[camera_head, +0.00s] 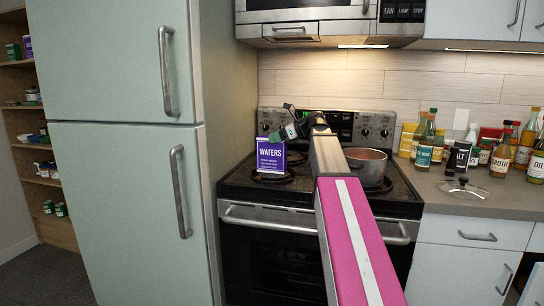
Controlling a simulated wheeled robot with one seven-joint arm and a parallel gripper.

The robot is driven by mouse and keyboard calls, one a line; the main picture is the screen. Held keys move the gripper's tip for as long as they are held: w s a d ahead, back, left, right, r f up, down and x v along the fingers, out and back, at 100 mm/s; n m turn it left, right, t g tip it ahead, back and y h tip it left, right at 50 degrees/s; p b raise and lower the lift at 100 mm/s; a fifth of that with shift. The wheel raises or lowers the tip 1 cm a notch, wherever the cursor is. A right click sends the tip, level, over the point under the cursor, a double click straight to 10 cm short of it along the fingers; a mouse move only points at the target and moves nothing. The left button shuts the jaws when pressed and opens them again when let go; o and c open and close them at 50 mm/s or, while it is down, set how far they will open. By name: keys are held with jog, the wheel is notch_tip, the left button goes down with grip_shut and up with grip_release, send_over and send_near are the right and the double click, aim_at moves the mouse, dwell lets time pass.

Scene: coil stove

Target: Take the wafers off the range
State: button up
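The wafers (271,157) are a purple box with white "WAFERS" lettering. The box stands upright on the left part of the coil stove (237,183), over a burner. My arm reaches forward over the stove's front, and my gripper (279,133) is at its far end, close to the upper right of the box. The gripper is small and dark here. I cannot tell whether its fingers touch the box or whether they are open or shut.
A pot (367,166) sits on the stove right of my arm. A fridge (125,150) stands close on the left. The right counter (480,202) holds several bottles and a glass lid (462,188), with some bare room at its front. A microwave (307,22) hangs above the stove.

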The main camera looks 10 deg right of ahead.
jog(key=c, duration=0.9)
jog(key=shift+r, duration=0.15)
